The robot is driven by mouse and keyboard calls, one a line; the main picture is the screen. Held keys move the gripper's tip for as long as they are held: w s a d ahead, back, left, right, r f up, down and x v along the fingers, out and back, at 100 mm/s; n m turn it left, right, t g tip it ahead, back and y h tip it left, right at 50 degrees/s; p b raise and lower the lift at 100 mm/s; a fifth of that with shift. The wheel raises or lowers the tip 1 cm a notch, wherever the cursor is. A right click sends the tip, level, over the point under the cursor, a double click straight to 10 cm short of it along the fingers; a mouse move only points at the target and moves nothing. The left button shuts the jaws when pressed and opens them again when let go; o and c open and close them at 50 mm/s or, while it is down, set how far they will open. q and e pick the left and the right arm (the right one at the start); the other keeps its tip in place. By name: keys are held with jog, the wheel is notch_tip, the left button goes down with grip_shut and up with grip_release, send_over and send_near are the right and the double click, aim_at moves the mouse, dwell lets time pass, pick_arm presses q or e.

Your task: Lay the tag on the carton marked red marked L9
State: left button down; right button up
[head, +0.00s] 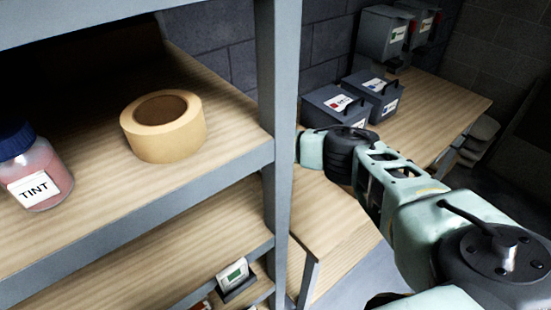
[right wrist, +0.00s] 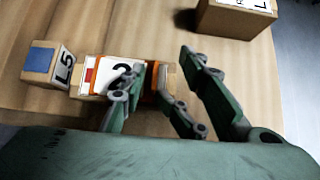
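In the right wrist view, a small carton (right wrist: 82,88) has a white face with a red patch and a dark character that looks like a 2, partly covered by my fingers. Orange strips show at and beside its label. I cannot make out a loose tag or an L9 mark. My left gripper is out of view.
In the head view, a shelf post (head: 278,120) stands left of my right arm. The shelf holds a tape roll (head: 165,127) and a TINT jar (head: 35,170). Dark labelled boxes (head: 338,106) stand on the bench behind. Bare wood (right wrist: 120,25) lies beyond the small cartons.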

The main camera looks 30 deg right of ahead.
jog(key=b+v, duration=0.1)
jog(key=v, duration=0.7)
jog(key=shift+w+r+b, duration=0.2)
jog(key=shift+w+b, duration=0.1)
jog(key=shift+w+d, duration=0.1)
jog(key=shift+d, duration=0.1)
